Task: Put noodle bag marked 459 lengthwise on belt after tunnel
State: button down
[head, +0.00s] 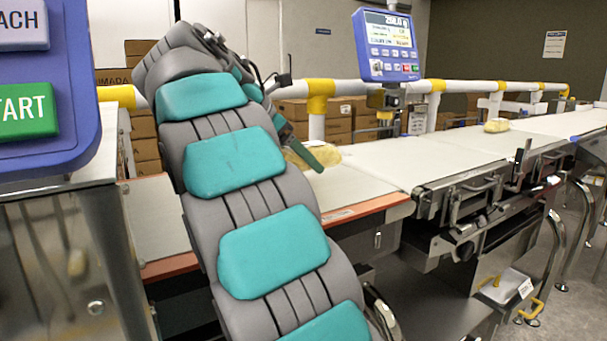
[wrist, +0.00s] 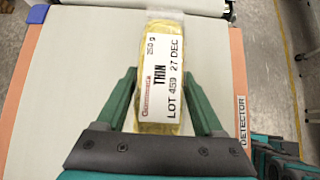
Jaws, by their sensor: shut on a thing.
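The noodle bag (wrist: 161,72) is a clear bag of yellow noodles. In the head view the bag (head: 330,155) shows partly behind my gripper (head: 312,163), over the near belt section. My arm hides part of that belt. No tunnel is clear in either view.
Another yellow bag (head: 497,125) lies farther along the belt line at right. A blue display (head: 387,45) stands behind the belt. A yellow-and-white rail (head: 340,88) runs along the back. A control box (head: 45,90) is close at left. Belt right of my gripper is clear.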

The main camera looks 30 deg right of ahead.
aim_at(282, 151)
jog(key=shift+f, duration=1.25)
jog(key=shift+f, duration=0.1)
grip_release()
jog(key=p+v, duration=0.4)
jog(key=v, duration=0.2)
jog(key=shift+r, duration=0.45)
jog(key=shift+a+r+p, duration=0.3)
jog(key=shift+a+p, duration=0.2)
jog(key=shift+p, duration=0.15)
jog(key=shift+f, duration=0.1)
